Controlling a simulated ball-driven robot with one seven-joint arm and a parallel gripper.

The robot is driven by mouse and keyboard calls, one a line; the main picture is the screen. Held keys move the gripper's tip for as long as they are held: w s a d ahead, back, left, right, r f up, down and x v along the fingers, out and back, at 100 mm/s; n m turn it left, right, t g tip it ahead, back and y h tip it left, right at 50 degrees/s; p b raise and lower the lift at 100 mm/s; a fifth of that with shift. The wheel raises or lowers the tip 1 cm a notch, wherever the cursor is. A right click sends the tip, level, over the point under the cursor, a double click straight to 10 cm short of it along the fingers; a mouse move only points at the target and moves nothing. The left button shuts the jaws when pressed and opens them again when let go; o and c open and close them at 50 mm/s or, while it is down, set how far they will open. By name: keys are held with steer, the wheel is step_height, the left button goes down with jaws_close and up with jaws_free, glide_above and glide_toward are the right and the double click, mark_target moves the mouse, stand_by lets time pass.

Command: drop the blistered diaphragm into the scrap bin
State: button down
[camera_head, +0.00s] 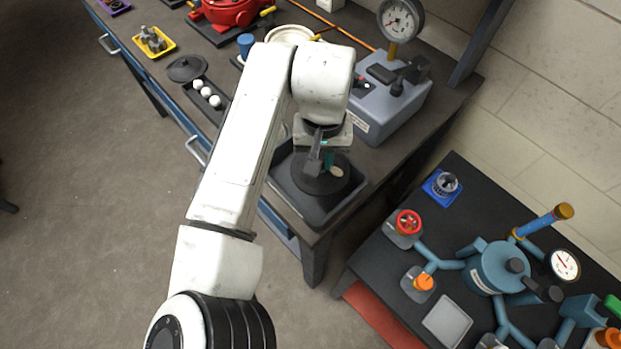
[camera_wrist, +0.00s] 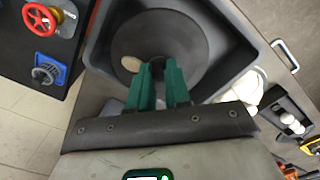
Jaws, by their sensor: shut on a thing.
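The blistered diaphragm (camera_head: 318,184) is a dark round disc with a tan oval blister, which also shows in the wrist view (camera_wrist: 131,64). The disc is over the scrap bin (camera_head: 351,201), a dark grey open tray at the bench's near corner. In the wrist view the bin's walls (camera_wrist: 232,70) surround the disc. I cannot tell how high the disc is above the bin's floor. The fingers hide part of the disc.
A grey gauge unit (camera_head: 393,105) stands beside the bin on the bench (camera_head: 428,122). A black holder with white balls (camera_head: 207,92) lies to the left. A lower table (camera_head: 461,188) with blue pipework and valves stands at the right.

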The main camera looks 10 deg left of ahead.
steer(key=c, duration=1)
jaws_free()
step_height(320, 180, up, 11)
steer(key=b, duration=0.1)
steer(key=shift+b, duration=0.4)
